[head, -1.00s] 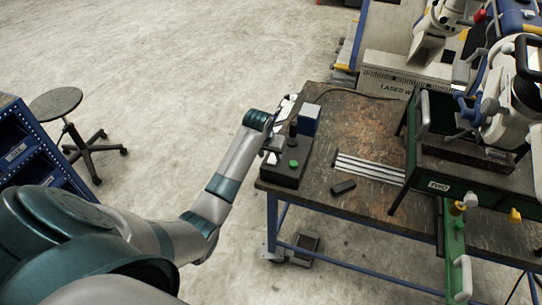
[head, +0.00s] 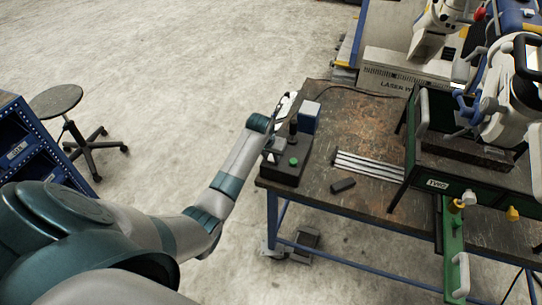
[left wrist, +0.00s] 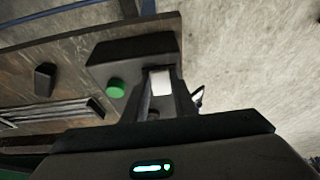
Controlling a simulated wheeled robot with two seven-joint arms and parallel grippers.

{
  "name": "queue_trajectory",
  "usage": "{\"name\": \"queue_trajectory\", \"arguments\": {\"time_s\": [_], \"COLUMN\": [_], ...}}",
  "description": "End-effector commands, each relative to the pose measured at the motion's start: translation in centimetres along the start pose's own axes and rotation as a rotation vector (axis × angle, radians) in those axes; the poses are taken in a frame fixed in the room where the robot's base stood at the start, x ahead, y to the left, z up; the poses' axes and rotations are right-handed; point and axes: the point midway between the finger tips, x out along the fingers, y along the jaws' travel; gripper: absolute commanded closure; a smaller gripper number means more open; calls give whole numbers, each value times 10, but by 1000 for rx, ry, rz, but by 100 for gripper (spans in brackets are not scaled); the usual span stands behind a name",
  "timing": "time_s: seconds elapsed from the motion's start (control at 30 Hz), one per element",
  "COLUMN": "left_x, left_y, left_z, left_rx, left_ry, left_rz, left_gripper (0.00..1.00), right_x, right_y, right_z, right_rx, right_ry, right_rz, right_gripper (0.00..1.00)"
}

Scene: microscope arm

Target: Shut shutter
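A dark control box (head: 286,174) with a green button (head: 293,161) sits at the near left corner of the workbench. A black upright post (head: 293,130) shows above it. In the left wrist view, the box (left wrist: 118,57) and green button (left wrist: 116,88) lie beyond and left of my fingers. My left gripper (head: 274,147) is over the box's left part. The left wrist view shows its two fingers (left wrist: 162,88) apart, with a pale patch (left wrist: 160,82) between them; I cannot tell what that is. Nothing is labelled as a shutter. My right gripper is out of view.
A blue-and-white box (head: 305,117) stands just behind the control box. Metal strips (head: 368,165) and a small black block (head: 342,185) lie on the workbench (head: 350,115). A green-framed machine (head: 452,182) stands at right. A stool (head: 57,101) is at far left.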

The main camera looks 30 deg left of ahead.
Motion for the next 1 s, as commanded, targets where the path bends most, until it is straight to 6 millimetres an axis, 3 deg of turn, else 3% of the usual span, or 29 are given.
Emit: {"name": "queue_trajectory", "arguments": {"time_s": [0.7,1.0], "left_x": [1,0], "left_y": [0,0], "left_z": [-14,-15], "left_rx": [0,0], "left_ry": [-334,-401], "left_rz": [0,0], "left_gripper": [97,97], "right_x": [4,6], "right_y": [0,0], "right_z": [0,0], "right_rx": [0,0], "right_ry": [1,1], "right_rz": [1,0], "right_gripper": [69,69]}}
